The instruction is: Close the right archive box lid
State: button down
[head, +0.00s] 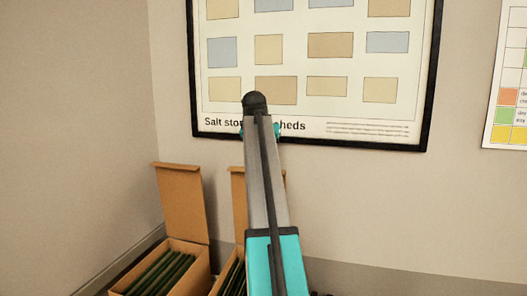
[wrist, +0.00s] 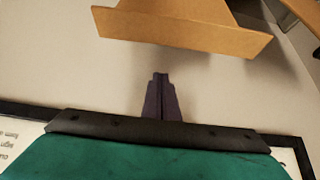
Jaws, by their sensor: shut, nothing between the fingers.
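The right archive box (head: 229,279) stands low in the head view, mostly hidden behind my arm. Its brown lid (head: 238,205) stands upright and open, partly covered by the arm. In the wrist view, what looks like the same lid (wrist: 185,32) spans the top middle. My gripper (wrist: 160,76) is shut and empty, its dark fingers pointing towards the lid edge, with a gap between them in the picture. In the head view my arm hides the gripper. I cannot tell the true distance to the lid.
The left archive box (head: 196,270), with dark green files inside, has its lid (head: 181,200) standing open. A framed poster (head: 330,125) hangs on the wall behind my arm. A second chart (head: 508,90) hangs at right. The wall between is bare.

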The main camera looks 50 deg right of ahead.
jog(key=shift+a+f+p, duration=0.15)
jog(key=shift+f+p, duration=1.75)
jog(key=shift+f, duration=1.15)
jog(key=shift+s, duration=0.15)
